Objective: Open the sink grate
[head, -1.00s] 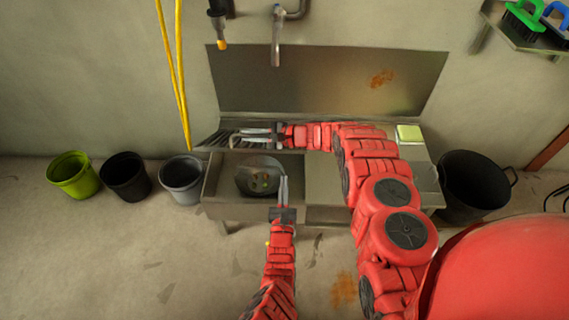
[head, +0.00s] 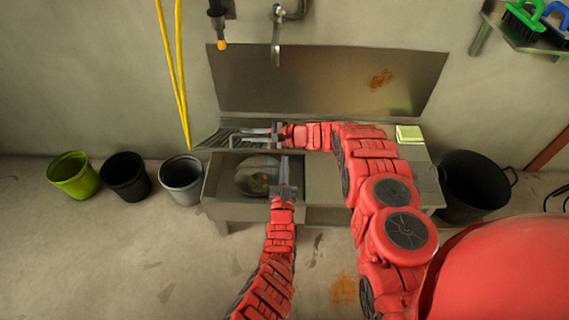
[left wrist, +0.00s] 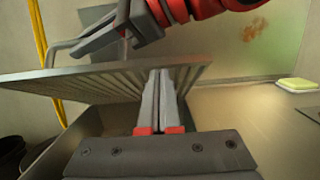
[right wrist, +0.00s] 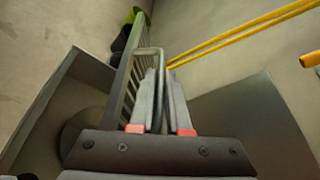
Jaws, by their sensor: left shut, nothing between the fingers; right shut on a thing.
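The sink grate (head: 212,140) is raised and tilted above the open left basin (head: 222,180); its slatted underside shows in the left wrist view (left wrist: 100,86). My right gripper (head: 248,134) is shut on the grate's bar handle; the handle also shows between the fingers in the right wrist view (right wrist: 176,90). My left gripper (head: 286,160) is shut and empty over the basin's right side. In the left wrist view its fingertips (left wrist: 160,74) are at the grate's slatted underside; I cannot tell whether they touch.
A round plate-like thing (head: 250,178) lies in the basin. The tap (head: 276,45) hangs above. Green (head: 72,176), black (head: 125,178) and grey (head: 182,180) buckets stand left. A sponge (head: 409,133) lies on the right counter. A black tub (head: 470,190) stands right.

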